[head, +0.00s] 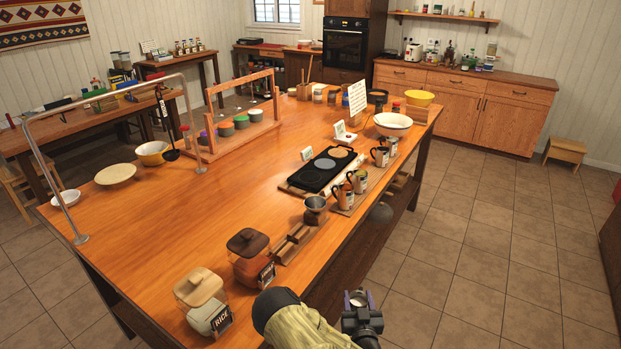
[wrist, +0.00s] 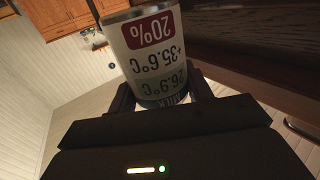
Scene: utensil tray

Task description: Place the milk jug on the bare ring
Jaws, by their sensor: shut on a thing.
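In the wrist view the milk jug (wrist: 155,48), a pale container with a red "20%" patch and temperature lettering, appears upside down between the fingers of my gripper (wrist: 163,100). My gripper is shut on it. In the head view my gripper (head: 358,302) is off the table's near right edge, over the floor, with a small metallic round top between its fingers. A black slab (head: 309,178) on the table carries a tan disc (head: 340,152), a grey disc (head: 325,163) and a darker round area near its front end. I cannot tell which is the bare ring.
Labelled mugs or jugs (head: 358,182) stand along the slab's right side. A white card sign (head: 357,98) stands behind the slab.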

